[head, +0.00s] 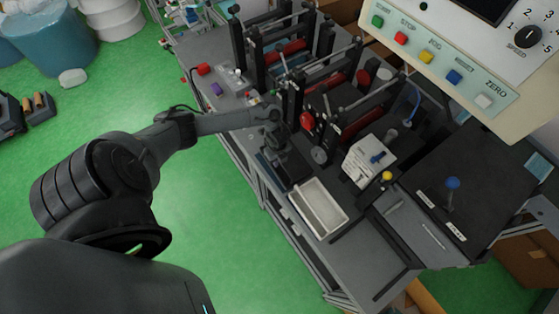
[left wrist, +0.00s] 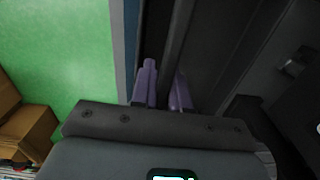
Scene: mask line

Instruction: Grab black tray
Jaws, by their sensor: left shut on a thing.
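The black tray (head: 293,171) lies near the front edge of the machine bench, just behind the white tray (head: 318,208). My left gripper (head: 277,142) reaches down over its far end; the fingertips are hard to make out in the head view. In the left wrist view the two purple fingers of my left gripper (left wrist: 163,90) are shut on a dark wall of the black tray (left wrist: 160,45), one finger on each side. The tray seems to rest on the bench. My right gripper is not in view.
Machine frames with rollers and red parts (head: 305,121) stand close behind the tray. A control panel (head: 455,60) fills the upper right corner. Green floor (head: 225,240) lies open in front of the bench.

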